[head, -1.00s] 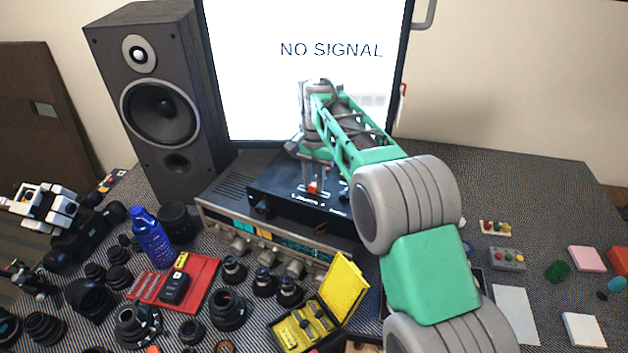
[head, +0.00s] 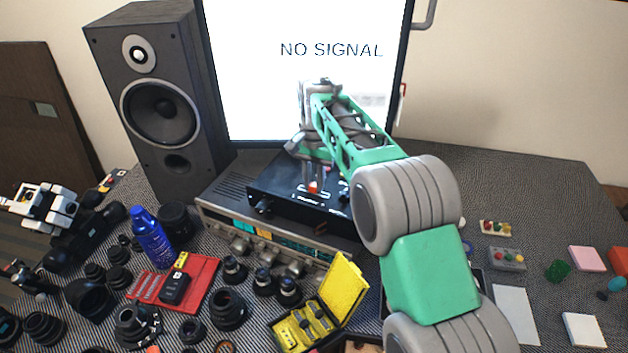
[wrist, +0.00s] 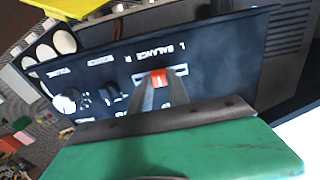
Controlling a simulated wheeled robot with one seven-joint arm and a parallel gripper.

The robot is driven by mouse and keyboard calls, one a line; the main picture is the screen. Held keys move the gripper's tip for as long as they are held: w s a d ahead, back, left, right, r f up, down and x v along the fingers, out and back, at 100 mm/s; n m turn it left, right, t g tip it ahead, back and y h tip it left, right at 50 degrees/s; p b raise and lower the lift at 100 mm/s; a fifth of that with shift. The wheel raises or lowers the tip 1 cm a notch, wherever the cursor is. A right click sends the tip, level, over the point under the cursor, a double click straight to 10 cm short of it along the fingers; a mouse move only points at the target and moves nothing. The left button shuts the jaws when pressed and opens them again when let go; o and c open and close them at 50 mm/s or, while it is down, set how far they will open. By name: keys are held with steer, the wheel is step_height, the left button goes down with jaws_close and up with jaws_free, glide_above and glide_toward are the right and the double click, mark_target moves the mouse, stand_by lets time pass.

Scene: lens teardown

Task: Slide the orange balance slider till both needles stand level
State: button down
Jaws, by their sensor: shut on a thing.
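The orange balance slider (wrist: 158,76) sits in its slot on the top panel of a black unit (wrist: 225,60), by the printed "L BALANCE R". It also shows in the head view (head: 313,187) as a small orange spot. My gripper (wrist: 157,82) is shut on the slider, one finger to each side of it. In the head view my gripper (head: 314,184) reaches down onto the black unit. The needles cannot be made out in either view; my arm covers the right part of the unit in the head view.
The black unit stands on a silver receiver (head: 225,215). A screen reading "NO SIGNAL" (head: 300,90) is behind, with a tall speaker (head: 160,110) at left. A dark knob (wrist: 112,93) and a pale knob (wrist: 66,101) share the slider's panel. Lenses crowd the front left.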

steer(key=shift+s+d, duration=0.1)
steer(key=shift+d, duration=0.15)
steer(key=shift+s+d, duration=0.2)
steer(key=shift+d, duration=0.25)
steer(key=c, duration=1.2)
jaws_free()
steer(key=shift+a, duration=0.15)
steer(key=shift+c, duration=0.2)
steer(key=shift+w, duration=0.1)
step_height(320, 180, up, 8)
steer(key=shift+f, duration=0.1)
